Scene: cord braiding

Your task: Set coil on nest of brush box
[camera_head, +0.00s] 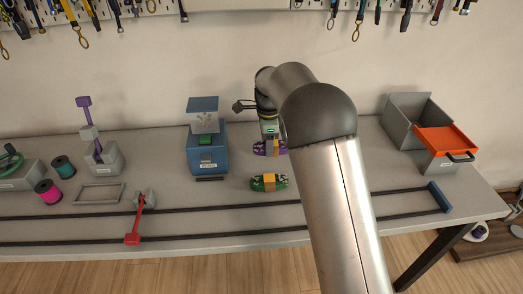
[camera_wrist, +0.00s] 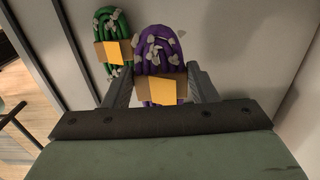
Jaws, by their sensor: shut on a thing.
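A purple coil (camera_head: 260,148) with an orange-tan band shows by the back of the table, partly hidden by my arm. My gripper (camera_wrist: 160,76) is shut on this coil; in the wrist view the purple coil (camera_wrist: 160,48) sits between the two fingers. A green coil (camera_head: 258,183) with a similar band lies apart, nearer the front; in the wrist view it is the green coil (camera_wrist: 113,30) on the left. A blue box (camera_head: 208,162) with a raised panel and a green item stands left of my gripper. Labels are too small to read, so I cannot tell which container is the brush box.
A grey bin (camera_head: 399,119) with an orange tray (camera_head: 446,141) stands at the right. Two dark rails (camera_head: 240,207) run along the front, with a red clamp (camera_head: 133,238). Spools (camera_head: 64,167), a grey frame (camera_head: 98,194) and a purple-topped stand (camera_head: 104,160) are at the left.

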